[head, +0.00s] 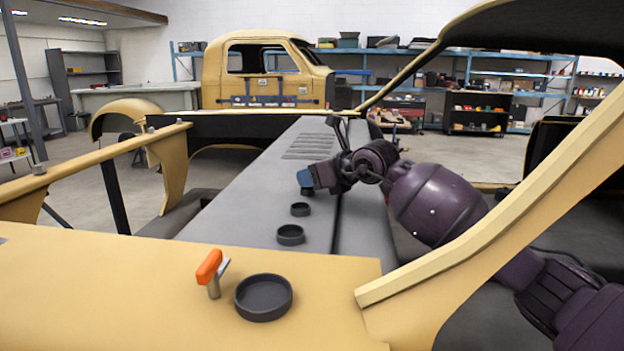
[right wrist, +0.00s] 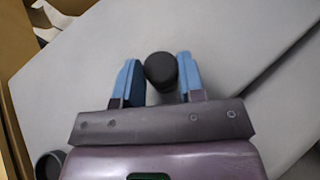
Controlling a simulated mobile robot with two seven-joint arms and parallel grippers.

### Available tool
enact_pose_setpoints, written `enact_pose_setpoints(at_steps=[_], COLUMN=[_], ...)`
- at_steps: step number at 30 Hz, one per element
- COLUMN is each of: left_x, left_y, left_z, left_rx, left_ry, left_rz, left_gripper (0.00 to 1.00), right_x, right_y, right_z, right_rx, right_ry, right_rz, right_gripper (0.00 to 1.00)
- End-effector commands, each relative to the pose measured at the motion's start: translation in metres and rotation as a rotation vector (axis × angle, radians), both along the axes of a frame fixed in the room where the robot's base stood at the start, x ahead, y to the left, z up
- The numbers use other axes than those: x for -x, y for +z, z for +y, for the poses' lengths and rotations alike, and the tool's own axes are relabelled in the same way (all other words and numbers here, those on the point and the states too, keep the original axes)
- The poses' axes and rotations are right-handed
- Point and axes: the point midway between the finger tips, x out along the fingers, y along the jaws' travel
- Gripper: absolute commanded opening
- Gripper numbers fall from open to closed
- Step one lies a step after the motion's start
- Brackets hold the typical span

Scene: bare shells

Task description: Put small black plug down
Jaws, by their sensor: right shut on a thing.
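My right gripper (head: 306,181) reaches in from the right over the grey panel (head: 262,190). In the right wrist view its two blue fingers (right wrist: 157,78) are shut on the small black plug (right wrist: 161,68), whose round dark end shows between them. My left gripper is not in view.
A large black round cup (head: 263,298) and an orange-handled lever (head: 210,268) are on the near yellow panel (head: 110,290). A yellow frame pillar (head: 490,235) slants across the right, near my arm. The grey panel's left side is clear.

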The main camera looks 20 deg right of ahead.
Motion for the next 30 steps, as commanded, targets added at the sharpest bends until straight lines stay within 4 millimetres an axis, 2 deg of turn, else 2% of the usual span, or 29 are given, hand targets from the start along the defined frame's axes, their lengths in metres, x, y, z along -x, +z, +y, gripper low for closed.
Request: enact_pose_setpoints(at_steps=[1,8,17,18,22,30], left_x=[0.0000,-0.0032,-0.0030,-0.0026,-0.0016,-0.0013], left_y=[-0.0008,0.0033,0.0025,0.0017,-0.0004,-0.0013], left_z=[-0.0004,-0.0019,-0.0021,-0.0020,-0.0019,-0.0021], left_rx=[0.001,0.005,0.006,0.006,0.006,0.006], left_ry=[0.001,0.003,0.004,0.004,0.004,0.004], left_rz=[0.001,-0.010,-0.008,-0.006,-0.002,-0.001], left_gripper=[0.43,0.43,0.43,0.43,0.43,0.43], right_x=[-0.0002,0.0003,0.0003,0.0002,0.0002,0.0001], right_y=[-0.0050,-0.0022,-0.0094,-0.0091,-0.0092,-0.0085], right_z=[0.0001,0.0002,0.0000,0.0000,0.0001,0.0000], right_rx=[0.001,0.000,0.001,0.000,0.000,0.000], right_ry=[0.000,0.001,-0.001,-0.001,0.000,0.000], right_rz=[0.001,-0.004,-0.002,-0.002,-0.001,-0.002], right_gripper=[0.14,0.14,0.14,0.43,0.62,0.62])
